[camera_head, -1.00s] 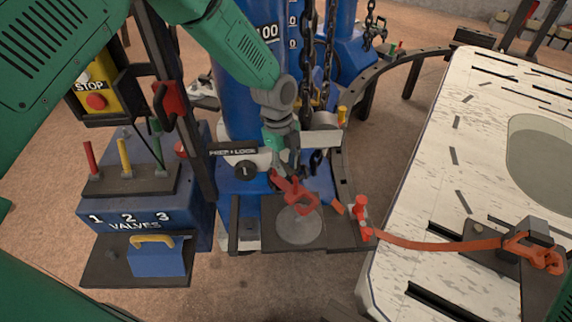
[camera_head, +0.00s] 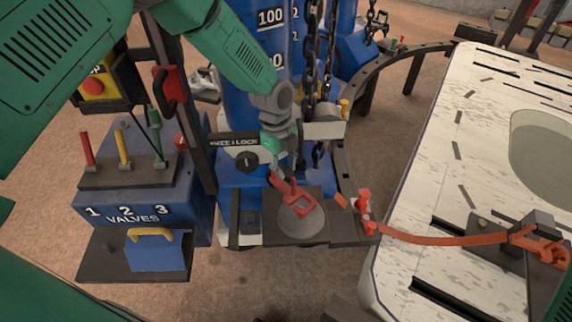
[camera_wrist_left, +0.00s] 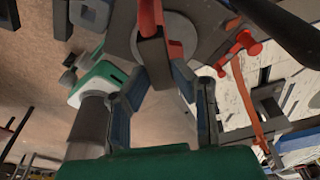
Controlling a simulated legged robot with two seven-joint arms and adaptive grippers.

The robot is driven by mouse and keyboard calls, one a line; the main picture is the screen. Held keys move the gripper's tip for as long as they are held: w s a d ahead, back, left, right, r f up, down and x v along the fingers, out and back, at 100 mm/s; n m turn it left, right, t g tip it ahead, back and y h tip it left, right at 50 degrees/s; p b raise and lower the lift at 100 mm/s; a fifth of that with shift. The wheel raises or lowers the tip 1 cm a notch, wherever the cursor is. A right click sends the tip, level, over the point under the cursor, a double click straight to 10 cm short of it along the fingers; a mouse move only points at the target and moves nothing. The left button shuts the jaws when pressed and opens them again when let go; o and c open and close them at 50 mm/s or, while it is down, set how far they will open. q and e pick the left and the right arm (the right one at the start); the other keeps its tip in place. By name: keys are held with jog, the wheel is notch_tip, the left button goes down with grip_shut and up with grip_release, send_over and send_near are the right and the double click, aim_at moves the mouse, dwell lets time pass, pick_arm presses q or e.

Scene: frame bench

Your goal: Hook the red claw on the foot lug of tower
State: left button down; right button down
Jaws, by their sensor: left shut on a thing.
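The red claw (camera_head: 300,200) is in my left gripper (camera_head: 277,172), which is shut on it. The claw is over the grey round disc on a dark plate at the tower's base; I cannot tell whether it touches. I cannot make out the foot lug clearly. My right gripper is not in view.
An orange strap (camera_head: 440,240) runs from a red fitting (camera_head: 365,208) beside the plate to another orange-red hook (camera_head: 540,245) on the white panel (camera_head: 400,275). The valve box (camera_head: 140,195) stands left. A dark post (camera_head: 185,100) rises close to my left arm.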

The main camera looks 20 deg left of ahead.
aim_at(285, 186)
pick_arm(q)
jog(key=shift+w+f+b, duration=0.15)
jog(key=shift+f+b, duration=1.7)
jog(key=shift+f, duration=1.15)
jog(key=c, duration=1.3)
grip_release()
jog(key=shift+a, duration=0.1)
jog(key=shift+r, duration=0.1)
